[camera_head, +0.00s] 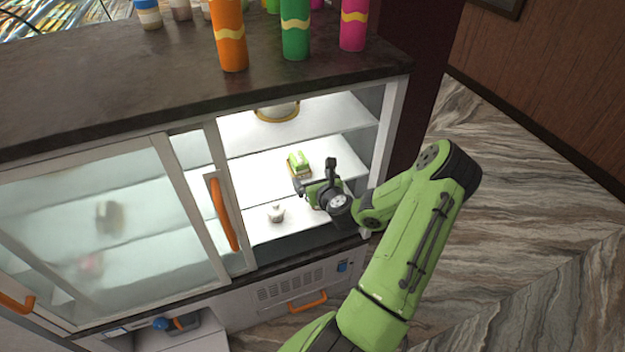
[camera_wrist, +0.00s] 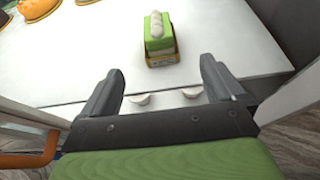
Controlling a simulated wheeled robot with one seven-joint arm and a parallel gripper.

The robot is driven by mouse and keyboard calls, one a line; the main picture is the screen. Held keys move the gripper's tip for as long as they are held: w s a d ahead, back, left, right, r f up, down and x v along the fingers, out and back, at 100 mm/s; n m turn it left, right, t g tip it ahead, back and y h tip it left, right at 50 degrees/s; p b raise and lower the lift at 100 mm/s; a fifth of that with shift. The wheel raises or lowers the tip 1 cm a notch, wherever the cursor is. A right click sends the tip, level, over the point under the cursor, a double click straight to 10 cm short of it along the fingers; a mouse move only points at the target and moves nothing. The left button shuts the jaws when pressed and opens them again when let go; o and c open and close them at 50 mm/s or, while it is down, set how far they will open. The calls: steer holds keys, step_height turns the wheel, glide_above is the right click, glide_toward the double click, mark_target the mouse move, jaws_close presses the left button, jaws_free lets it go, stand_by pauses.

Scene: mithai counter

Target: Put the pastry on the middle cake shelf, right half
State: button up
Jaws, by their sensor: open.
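The pastry, a green block with white cream on top and a gold base (camera_head: 299,166), sits upright on the middle cake shelf (camera_head: 345,152) in the open right part of the case. In the wrist view the pastry (camera_wrist: 159,40) stands on the white shelf (camera_wrist: 210,35), ahead of and between my fingers. My gripper (camera_head: 315,176) is at the case opening, just in front of the pastry. In the wrist view my gripper (camera_wrist: 162,72) is open and empty, with the fingertips apart from the pastry.
A frosted sliding door with an orange handle (camera_head: 222,213) covers the left of the case. A round cake (camera_head: 277,111) is on the upper shelf, and a small white item (camera_head: 277,212) is on the lower one. Bottles, including an orange one (camera_head: 230,40), stand on the dark counter top (camera_head: 120,70).

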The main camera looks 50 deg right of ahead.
steer(key=w+a+r+n+g+y, duration=0.1)
steer(key=a+r+n+g+y, duration=0.3)
steer(key=a+n, duration=0.8)
steer(key=w+a+r+n+y, duration=0.1)
steer(key=a+r+n+y, duration=0.2)
steer(key=a+r+n, duration=0.65)
steer(key=s+a+r+n+g, duration=0.1)
steer(key=s+a+r+n, duration=0.1)
steer(key=s+a+n, duration=0.2)
steer(key=s+a+r+n, duration=0.3)
steer(key=s+a+n, duration=0.1)
steer(key=s+n, duration=0.5)
steer(key=s+a+r+n+g, duration=0.1)
steer(key=s+a+r+n, duration=0.2)
steer(key=s+n, duration=0.4)
steer(key=shift+s+a+r+g+h, duration=0.35)
steer(key=shift+s+a, duration=0.45)
steer(key=shift+s, duration=0.3)
